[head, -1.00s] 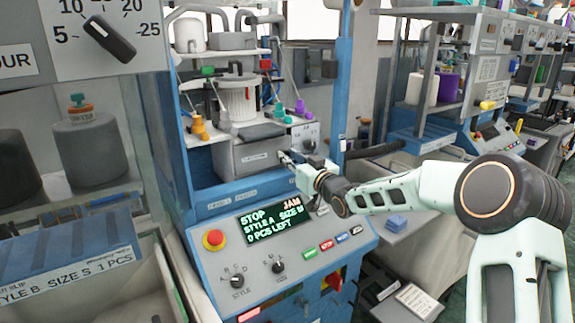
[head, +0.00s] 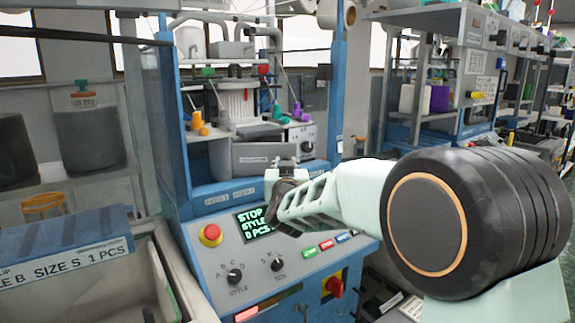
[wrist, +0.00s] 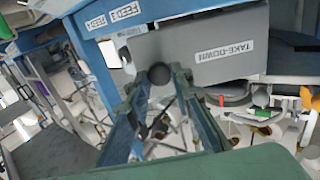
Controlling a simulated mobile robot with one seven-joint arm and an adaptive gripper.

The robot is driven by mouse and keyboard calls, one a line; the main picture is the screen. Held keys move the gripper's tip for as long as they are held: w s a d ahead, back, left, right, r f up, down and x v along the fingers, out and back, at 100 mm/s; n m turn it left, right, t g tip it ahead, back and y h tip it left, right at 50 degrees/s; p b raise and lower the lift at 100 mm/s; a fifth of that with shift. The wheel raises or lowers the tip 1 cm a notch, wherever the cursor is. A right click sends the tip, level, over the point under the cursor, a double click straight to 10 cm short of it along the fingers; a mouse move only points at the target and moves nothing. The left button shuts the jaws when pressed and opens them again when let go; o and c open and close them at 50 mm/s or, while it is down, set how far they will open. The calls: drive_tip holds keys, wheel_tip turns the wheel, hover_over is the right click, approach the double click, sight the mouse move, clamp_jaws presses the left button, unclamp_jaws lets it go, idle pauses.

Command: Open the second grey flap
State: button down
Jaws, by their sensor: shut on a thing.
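The grey flap (head: 258,158) is a flat panel on the machine's front, below a dark-topped part. In the wrist view the grey panel (wrist: 205,50) is tilted and carries a TAKE-DOWN label. A dark round knob (wrist: 160,72) sits at its lower left edge. My gripper (wrist: 162,80) has its fingertips on either side of this knob and is shut on it. In the head view my gripper (head: 284,168) is at the panel's lower right, partly hidden by my arm. I cannot tell how far the flap is swung.
A blue beam (wrist: 85,55) with FEED labels runs beside the panel. Below it is the sloped control panel (head: 215,265) with a red stop button (head: 210,234) and a screen (head: 250,224), partly covered by my arm. Blue posts (head: 338,90) flank the opening.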

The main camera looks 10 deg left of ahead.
drive_tip(key=s+a+m+h+p, duration=0.3)
drive_tip(key=s+m+h+p, duration=0.3)
drive_tip(key=s+h+p, duration=0.3)
drive_tip(key=shift+a+m+h, duration=0.25)
drive_tip(key=shift+m+h, duration=0.15)
drive_tip(key=shift+h, duration=0.3)
drive_tip(key=shift+r, duration=0.1)
drive_tip(key=c, duration=1.7)
unclamp_jaws()
drive_tip(key=shift+v, duration=3.75)
drive_tip(key=shift+c, duration=0.3)
